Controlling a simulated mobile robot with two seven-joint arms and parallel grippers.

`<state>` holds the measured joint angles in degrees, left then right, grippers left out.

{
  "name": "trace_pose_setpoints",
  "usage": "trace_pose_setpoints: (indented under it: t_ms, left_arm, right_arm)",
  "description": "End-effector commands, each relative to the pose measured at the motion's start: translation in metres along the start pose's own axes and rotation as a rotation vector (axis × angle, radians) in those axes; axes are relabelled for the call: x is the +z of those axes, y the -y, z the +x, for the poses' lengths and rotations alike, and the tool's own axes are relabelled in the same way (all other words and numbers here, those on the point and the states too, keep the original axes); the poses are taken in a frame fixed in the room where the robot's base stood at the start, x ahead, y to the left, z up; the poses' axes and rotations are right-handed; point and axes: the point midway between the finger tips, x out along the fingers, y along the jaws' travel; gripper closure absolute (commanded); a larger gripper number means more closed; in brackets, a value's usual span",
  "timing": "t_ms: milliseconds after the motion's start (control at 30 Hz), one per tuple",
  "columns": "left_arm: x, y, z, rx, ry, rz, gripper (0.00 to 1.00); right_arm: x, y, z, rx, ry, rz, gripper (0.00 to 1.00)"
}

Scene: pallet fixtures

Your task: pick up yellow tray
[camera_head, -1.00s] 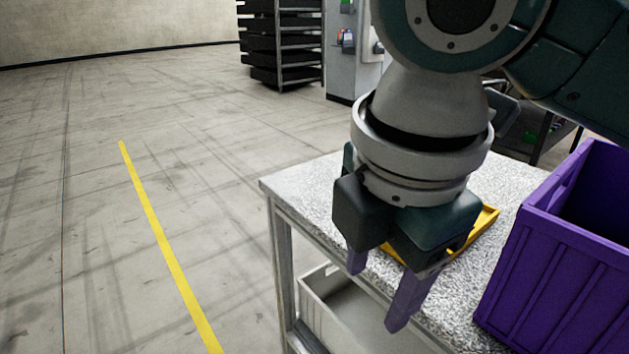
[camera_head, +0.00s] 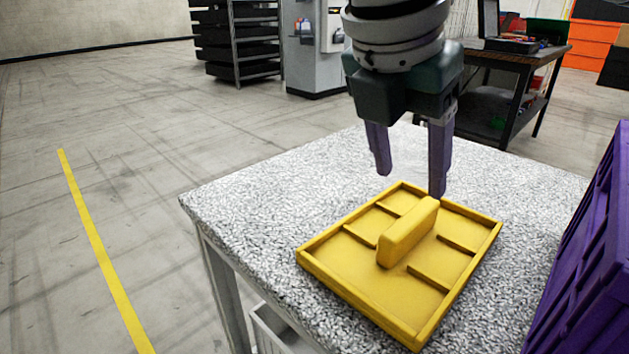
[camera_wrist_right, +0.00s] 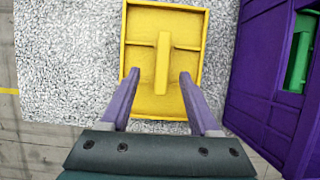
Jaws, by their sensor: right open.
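The yellow tray (camera_head: 345,268) lies flat on the speckled table, with low dividers and a raised bar handle (camera_head: 408,232) along its middle. My right gripper (camera_head: 410,185) is open and empty above the tray's far part, its purple fingers pointing down. In the right wrist view the tray (camera_wrist_right: 190,28) lies beyond the fingertips, and the handle (camera_wrist_right: 162,65) lines up with the gap between the fingers (camera_wrist_right: 158,75). The fingers look apart from the handle. My left gripper is not in view.
The speckled table top (camera_head: 255,215) is clear left of the tray. A purple crate (camera_head: 590,265) stands close on the right; the right wrist view shows it too (camera_wrist_right: 265,85), with something green inside. A dark workbench (camera_head: 515,75) and a shelf rack (camera_head: 235,45) stand behind.

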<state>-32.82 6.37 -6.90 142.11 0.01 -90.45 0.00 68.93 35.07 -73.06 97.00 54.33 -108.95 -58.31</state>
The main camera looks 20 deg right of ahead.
Motion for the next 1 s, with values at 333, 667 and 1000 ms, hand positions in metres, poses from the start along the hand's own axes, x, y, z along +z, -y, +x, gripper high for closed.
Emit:
trace_pose_setpoints:
  t_ms: [333,667,1000]
  left_arm:
    - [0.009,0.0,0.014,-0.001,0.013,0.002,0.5]
    - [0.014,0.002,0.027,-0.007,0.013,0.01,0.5]
    - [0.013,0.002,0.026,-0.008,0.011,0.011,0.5]
  right_arm:
    - [-0.001,0.0,0.045,-0.002,0.001,0.002,0.38]
    - [-0.001,0.0,0.086,-0.001,0.0,0.0,0.38]
    - [0.0,-0.001,0.086,0.0,0.0,0.0,0.38]
